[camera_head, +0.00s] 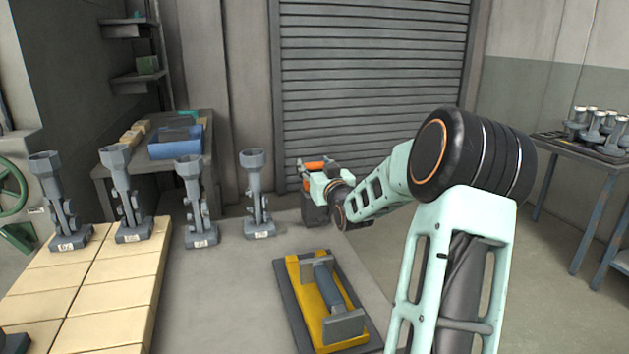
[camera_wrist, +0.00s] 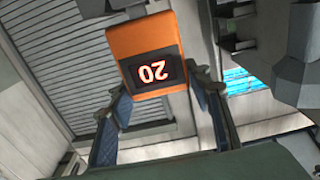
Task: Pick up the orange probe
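The orange probe (camera_head: 314,165) is at the back right of the grey table in the head view, partly hidden by my gripper. In the wrist view its orange body (camera_wrist: 142,43) carries a dark display with a lit "20", seen upside down. My gripper (camera_head: 318,183) is at the probe. In the wrist view its two fingers (camera_wrist: 160,108) stand apart, near either side of the probe's lower end. I cannot tell whether they touch it. A dark block (camera_head: 315,210) shows just below the gripper.
Several grey funnel-topped stands (camera_head: 259,195) stand along the table's back and left. A yellow tray (camera_head: 333,335) with a grey handled tool lies at the front. Pale bricks (camera_head: 110,290) cover the left side. A blue bin (camera_head: 176,145) stands behind. Bare table (camera_head: 230,290) lies between bricks and tray.

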